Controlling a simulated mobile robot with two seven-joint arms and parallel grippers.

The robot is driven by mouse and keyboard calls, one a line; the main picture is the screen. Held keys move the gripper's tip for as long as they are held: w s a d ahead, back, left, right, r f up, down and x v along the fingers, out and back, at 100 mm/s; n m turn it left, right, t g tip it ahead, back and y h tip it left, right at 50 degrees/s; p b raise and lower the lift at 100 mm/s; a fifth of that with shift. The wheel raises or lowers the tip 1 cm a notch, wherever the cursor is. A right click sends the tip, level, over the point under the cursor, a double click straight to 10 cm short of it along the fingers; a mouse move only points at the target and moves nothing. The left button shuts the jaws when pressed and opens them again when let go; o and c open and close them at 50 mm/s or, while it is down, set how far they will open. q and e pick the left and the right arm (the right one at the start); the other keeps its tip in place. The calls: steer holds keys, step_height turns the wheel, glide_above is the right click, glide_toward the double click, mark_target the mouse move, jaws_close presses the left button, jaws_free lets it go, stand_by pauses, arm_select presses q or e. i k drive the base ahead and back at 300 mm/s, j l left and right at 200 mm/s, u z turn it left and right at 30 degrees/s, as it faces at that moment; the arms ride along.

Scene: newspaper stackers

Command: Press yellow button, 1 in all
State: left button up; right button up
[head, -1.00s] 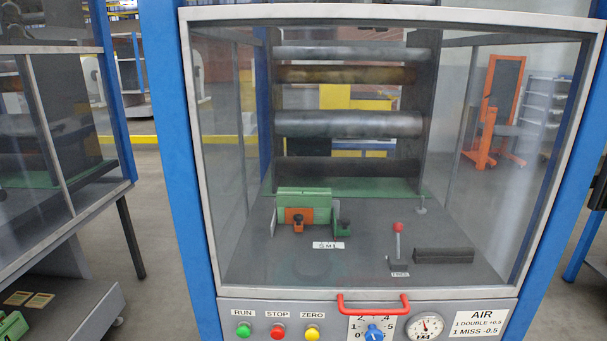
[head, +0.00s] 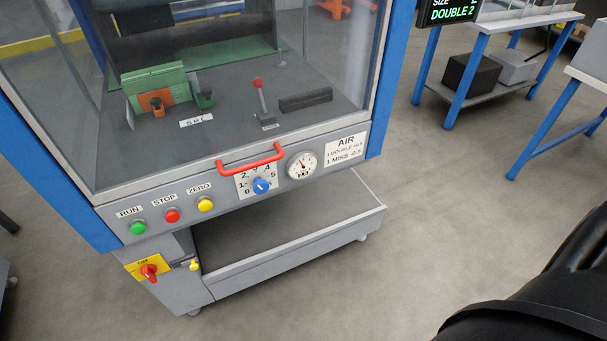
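The yellow button (head: 205,205) sits on the machine's front panel (head: 222,216) under the label ZERO. It is right of the red STOP button (head: 171,215) and the green RUN button (head: 138,228). No gripper is near it. A black part of my own body fills the lower right corner of the head view. Neither of my grippers shows.
A red handle (head: 250,160), a blue dial (head: 261,186) and a gauge (head: 302,166) are right of the button. A red switch on a yellow plate (head: 148,268) is below. An open grey tray (head: 290,255) juts out underneath. Floor (head: 420,220) to the right is clear.

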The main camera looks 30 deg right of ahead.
mark_target(205, 206)
steer(key=k+l, duration=0.25)
steer(key=k+l+z, duration=0.1)
steer(key=k+l, duration=0.15)
steer(key=l, duration=0.25)
steer(key=k+l, duration=0.25)
steer(key=l, duration=0.15)
